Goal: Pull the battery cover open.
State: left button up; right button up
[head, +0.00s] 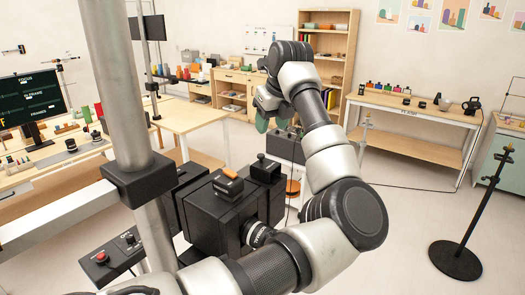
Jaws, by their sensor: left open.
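My left gripper (268,112) is in the upper middle of the head view, at the end of my arm that curves up on the right. Its pale green fingers are apart and hold nothing that I can see. A black boxy device (212,222) stands in the lower middle, with a small black and orange part (228,186) on top. The gripper shows above and beyond this device, apart from it. I cannot make out which part is the battery cover. My arm hides some of the device's lower right. My right gripper is out of view.
A black stand with a round base (455,260) is at the right. A long bench (420,112) lines the back right. A red-button panel (102,258) is lower left. Floor is open at right.

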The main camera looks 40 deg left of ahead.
aim_at(261, 155)
pick_arm(q)
jog(key=p+x, duration=0.4)
jog(key=x, duration=0.5)
jog(key=shift+a+f, duration=0.2)
jog(key=shift+a+f+p, duration=0.15)
jog(key=shift+f+p, duration=0.15)
jog(key=shift+f, duration=0.2)
jog(key=shift+c, duration=0.2)
grip_shut()
